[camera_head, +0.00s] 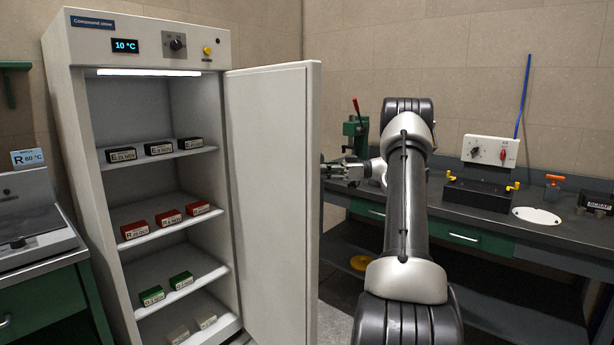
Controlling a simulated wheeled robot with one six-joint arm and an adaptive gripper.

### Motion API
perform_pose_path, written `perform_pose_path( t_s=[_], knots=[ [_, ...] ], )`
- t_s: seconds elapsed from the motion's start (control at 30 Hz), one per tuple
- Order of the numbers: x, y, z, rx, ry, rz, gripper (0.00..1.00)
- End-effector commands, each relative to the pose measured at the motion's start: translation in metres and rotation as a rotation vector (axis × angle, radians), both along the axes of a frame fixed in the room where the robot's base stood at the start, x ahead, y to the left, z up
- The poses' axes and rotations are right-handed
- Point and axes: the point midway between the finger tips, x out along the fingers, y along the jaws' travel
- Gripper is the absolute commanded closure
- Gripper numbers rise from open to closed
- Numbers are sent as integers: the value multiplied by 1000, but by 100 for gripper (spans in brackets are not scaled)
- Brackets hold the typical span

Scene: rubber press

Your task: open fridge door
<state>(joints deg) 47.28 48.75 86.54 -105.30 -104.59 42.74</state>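The fridge (60,110) is a tall white cabinet at the left with a "10 °C" display on its top panel. Its door (272,200) stands wide open, swung out on the right side, so the lit interior shows. My gripper (330,171) is just right of the door's outer edge, at about mid-height. The door's outer face and any handle are hidden from this view. The gripper fingers are small and partly behind the door edge, so I cannot tell whether they are open, shut or touching the door.
Shelves inside hold black (158,148), red (168,217) and green (181,280) blocks, with pale ones lowest. A workbench (480,225) with a green press (355,130) and a white control box (490,150) runs along the right. A green-fronted counter (45,300) stands at the left.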

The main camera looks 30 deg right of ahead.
Motion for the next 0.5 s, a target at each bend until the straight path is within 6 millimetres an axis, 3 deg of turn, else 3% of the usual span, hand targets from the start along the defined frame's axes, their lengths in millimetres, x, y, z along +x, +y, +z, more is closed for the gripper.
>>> perform_pose_path(
  t_s=[0.2,0.5],
  knots=[
    [6,-23,-2,1,2,46,100],
    [9,-33,0,2,1,65,100]
  ],
)
